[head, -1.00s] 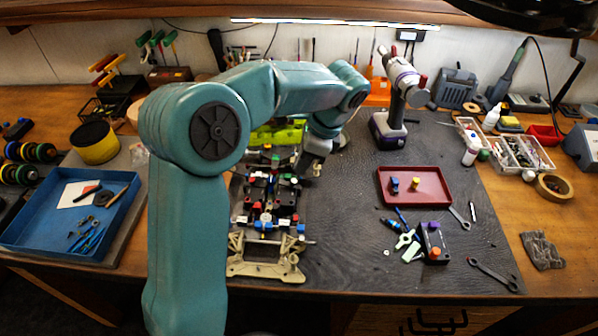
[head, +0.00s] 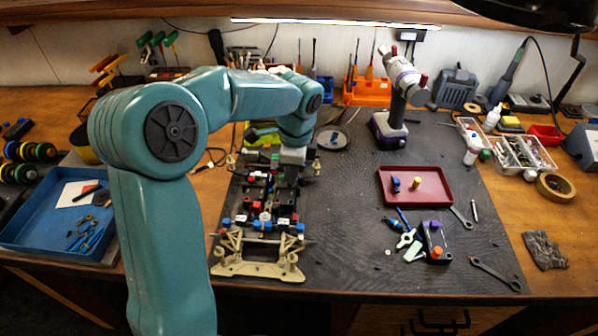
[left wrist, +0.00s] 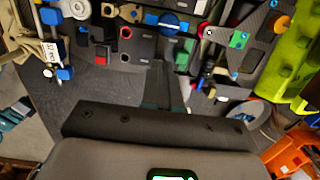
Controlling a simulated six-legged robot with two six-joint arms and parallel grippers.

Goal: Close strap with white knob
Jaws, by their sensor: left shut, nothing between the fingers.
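The RC racecar chassis (head: 270,205) lies on the dark mat, its tan bumper (head: 258,268) toward me. In the left wrist view, its dark plates with red, blue and green parts cross the top. A small white knob (left wrist: 208,31) shows there beside a green piece; I cannot tell whether its strap is open or closed. My left gripper (head: 292,157) is shut and empty over the far part of the chassis, and hides some of it. In the left wrist view, its dark fingers (left wrist: 167,88) point toward the chassis. My right gripper is not in view.
A red tray (head: 435,190) with two small parts lies right of the chassis, near loose tools and a black block (head: 434,243). A blue tray (head: 25,236) is at the left. A purple-based tool (head: 388,132) stands behind.

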